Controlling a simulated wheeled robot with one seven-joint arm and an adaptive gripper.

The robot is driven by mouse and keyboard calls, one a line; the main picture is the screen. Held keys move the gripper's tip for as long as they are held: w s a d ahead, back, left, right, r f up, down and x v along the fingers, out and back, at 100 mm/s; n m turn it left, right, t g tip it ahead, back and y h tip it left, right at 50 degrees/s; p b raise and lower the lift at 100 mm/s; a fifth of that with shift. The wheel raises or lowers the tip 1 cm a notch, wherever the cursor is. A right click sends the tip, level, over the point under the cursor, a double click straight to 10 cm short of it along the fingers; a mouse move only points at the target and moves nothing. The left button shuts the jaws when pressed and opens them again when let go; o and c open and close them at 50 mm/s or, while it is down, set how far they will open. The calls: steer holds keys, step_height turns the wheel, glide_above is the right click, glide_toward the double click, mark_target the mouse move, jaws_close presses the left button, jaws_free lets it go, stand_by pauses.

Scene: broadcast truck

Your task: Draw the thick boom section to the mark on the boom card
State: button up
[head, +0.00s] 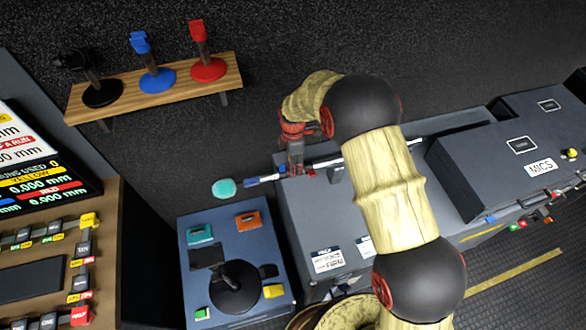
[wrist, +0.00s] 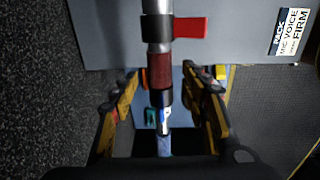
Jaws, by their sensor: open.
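The boom pole lies across the grey case top. In the head view its silver part (head: 326,163) shows beside my gripper (head: 293,168), and its blue end (head: 265,180) reaches past the case edge to a turquoise fuzzy tip (head: 224,188). In the wrist view a thick silver section (wrist: 159,33) has a black collar and a red lever (wrist: 190,27), then a dark red grip band (wrist: 160,70). My gripper (wrist: 163,100) is open, its fingers on either side of the pole, with gaps visible. White printed cards (head: 328,260) are on the case front; I cannot tell which is the boom card.
A screen (head: 38,165) at left reads 0.000 mm for yellow and red. A blue panel with a joystick (head: 235,285) stands below the boom tip. A wooden shelf (head: 155,88) holds black, blue and red stands. A case labelled MICS (head: 490,165) is at right.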

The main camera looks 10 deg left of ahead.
steer(key=shift+f, duration=1.75)
steer(key=shift+c, duration=0.4)
jaws_close()
